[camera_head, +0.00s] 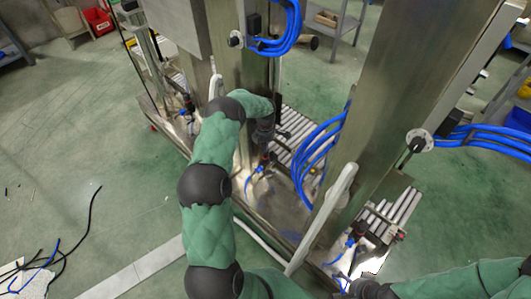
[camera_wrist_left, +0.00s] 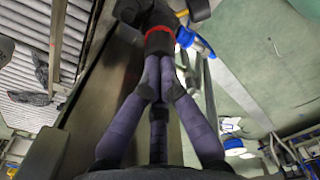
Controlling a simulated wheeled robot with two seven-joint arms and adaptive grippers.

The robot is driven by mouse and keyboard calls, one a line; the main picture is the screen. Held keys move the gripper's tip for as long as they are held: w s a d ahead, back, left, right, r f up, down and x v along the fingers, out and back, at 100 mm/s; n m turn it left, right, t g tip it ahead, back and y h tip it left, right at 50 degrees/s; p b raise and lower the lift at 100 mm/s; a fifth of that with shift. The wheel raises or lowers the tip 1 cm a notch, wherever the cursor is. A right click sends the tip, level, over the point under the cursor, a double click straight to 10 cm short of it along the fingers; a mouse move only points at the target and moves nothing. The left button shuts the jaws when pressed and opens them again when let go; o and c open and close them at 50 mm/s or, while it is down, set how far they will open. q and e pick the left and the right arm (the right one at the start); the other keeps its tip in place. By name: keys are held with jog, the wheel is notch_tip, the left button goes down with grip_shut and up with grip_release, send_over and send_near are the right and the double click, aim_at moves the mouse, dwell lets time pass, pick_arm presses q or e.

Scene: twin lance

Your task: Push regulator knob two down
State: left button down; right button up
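Three regulators stand along the metal frame's base. The middle regulator (camera_head: 263,160), black with a red ring and a blue hose, is right below my left gripper (camera_head: 263,138). In the left wrist view, the fingertips of my left gripper (camera_wrist_left: 160,72) come together at the black end of this regulator, beside its red ring (camera_wrist_left: 160,32). The fingers look shut and seem to touch its knob, which they partly hide. My right gripper (camera_head: 365,289) is low at the bottom edge, near the right regulator (camera_head: 350,243); its fingers are not clear.
The left regulator (camera_head: 188,104) stands farther back. Tall metal columns (camera_head: 405,100), blue hose bundles (camera_head: 318,150) and grey rollers (camera_head: 295,130) crowd the middle station. A pale curved rail (camera_head: 325,215) rises between the middle and right stations. The green floor (camera_head: 90,130) at left is mostly open.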

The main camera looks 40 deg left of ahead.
pick_arm(q)
jog(key=shift+f+b, duration=0.3)
jog(key=shift+f, duration=0.15)
jog(key=shift+r, duration=0.1)
jog(key=shift+r+p, duration=1.6)
jog(key=shift+r, duration=1.35)
jog(key=shift+d+f, duration=0.1)
jog(key=s+d+f+m+h, duration=0.1)
jog(key=s+d+f+m, duration=0.2)
jog(key=d+m, duration=0.35)
jog(key=s+d+f+m+h, duration=0.1)
jog(key=s+d+f+m, duration=0.15)
jog(key=d, duration=0.65)
jog(key=s+d+f+m+h, duration=0.1)
jog(key=s+d+f+m, duration=0.15)
jog(key=d+m, duration=0.4)
jog(key=s+d+m+h, duration=0.1)
jog(key=s+d+m, duration=1)
jog(key=s+d, duration=0.4)
jog(key=s, duration=0.4)
